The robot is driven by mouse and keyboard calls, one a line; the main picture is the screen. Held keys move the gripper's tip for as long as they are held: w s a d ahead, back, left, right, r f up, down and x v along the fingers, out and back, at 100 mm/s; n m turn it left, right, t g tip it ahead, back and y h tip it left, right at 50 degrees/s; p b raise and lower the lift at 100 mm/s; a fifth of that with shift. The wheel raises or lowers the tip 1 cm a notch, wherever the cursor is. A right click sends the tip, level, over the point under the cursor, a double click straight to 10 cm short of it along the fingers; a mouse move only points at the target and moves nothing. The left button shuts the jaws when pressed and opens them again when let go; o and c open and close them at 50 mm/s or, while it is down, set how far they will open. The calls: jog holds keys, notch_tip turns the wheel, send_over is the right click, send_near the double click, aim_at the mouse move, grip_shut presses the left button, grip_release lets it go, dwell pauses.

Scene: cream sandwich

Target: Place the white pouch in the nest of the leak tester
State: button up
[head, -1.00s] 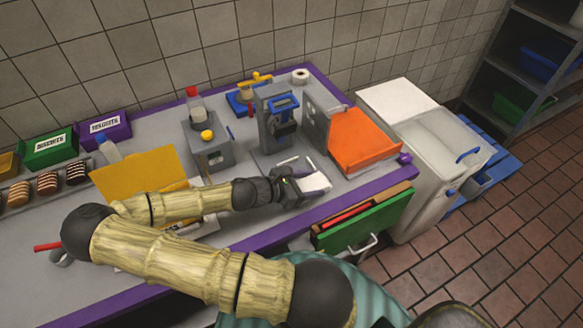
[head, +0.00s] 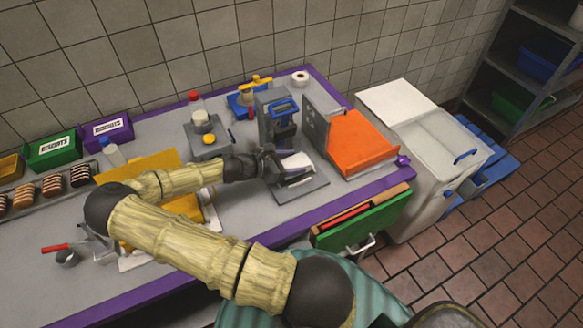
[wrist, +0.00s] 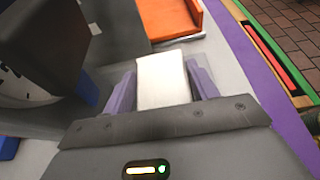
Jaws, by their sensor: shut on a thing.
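The white pouch (head: 296,162) is between the fingers of my gripper (head: 284,166), which is shut on it. In the wrist view the pouch (wrist: 162,80) points away from my gripper (wrist: 163,88), with a purple finger on each side. The grey upright device with a blue handle (head: 284,106) looks like the leak tester. Its flat grey base (head: 312,186) extends toward the front edge. The pouch is over this base, close in front of the upright part. My gripper and the pouch hide the nest, and I cannot tell whether the pouch touches it.
A grey box with a yellow button (head: 209,139) is to the left.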

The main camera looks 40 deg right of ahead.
jog(key=shift+f+p, duration=0.4)
jog(key=shift+f, duration=1.15)
jog(key=o, duration=1)
jog(key=shift+c, duration=0.2)
jog(key=shift+a, duration=0.1)
jog(key=b+v, duration=0.2)
jog(key=v, duration=1)
